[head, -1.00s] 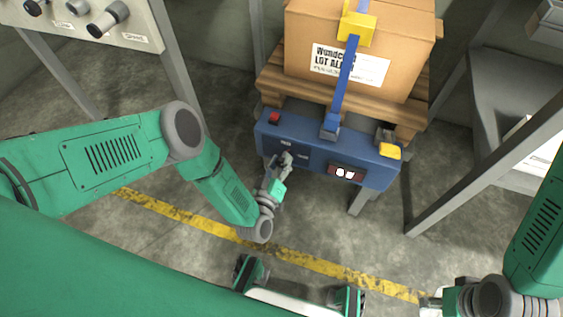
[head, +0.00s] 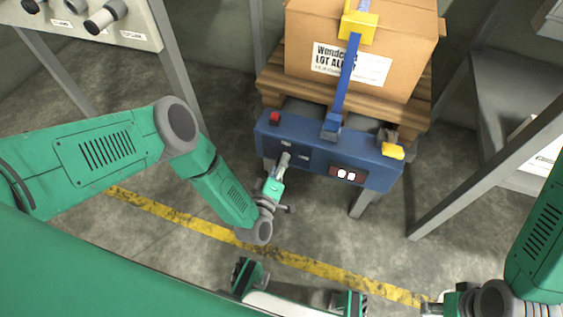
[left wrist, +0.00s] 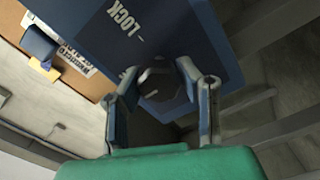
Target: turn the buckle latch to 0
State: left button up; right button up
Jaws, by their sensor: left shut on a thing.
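The blue buckle box (head: 312,160) stands below the carton, with a blue strap running up from it. In the left wrist view, its blue face (left wrist: 165,30) carries the word LOCK with a dash mark. A dark round knob (left wrist: 158,88), probably the buckle latch, sits between the fingers of my left gripper (left wrist: 160,78). My left gripper (head: 284,160) is at the box's front face in the head view, shut on this knob. Its own turn is hard to read. My right gripper (head: 430,305) is at the lower right, away from the box; its fingers are unclear.
A carton (head: 365,50) rests on a wooden pallet (head: 285,85) behind the box. The box has a red button (head: 274,118), a yellow part (head: 393,151) and a small display (head: 346,173). A grey frame (head: 480,145) stands right. Floor in front is clear.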

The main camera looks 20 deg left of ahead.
pick_arm(q)
jog(key=shift+s+a+f, duration=0.1)
jog(key=shift+f, duration=0.1)
jog(key=o, duration=1.2)
jog(key=shift+r, duration=0.1)
jog(key=s, duration=1.2)
jog(key=shift+a, duration=0.2)
jog(key=shift+w+d, duration=0.1)
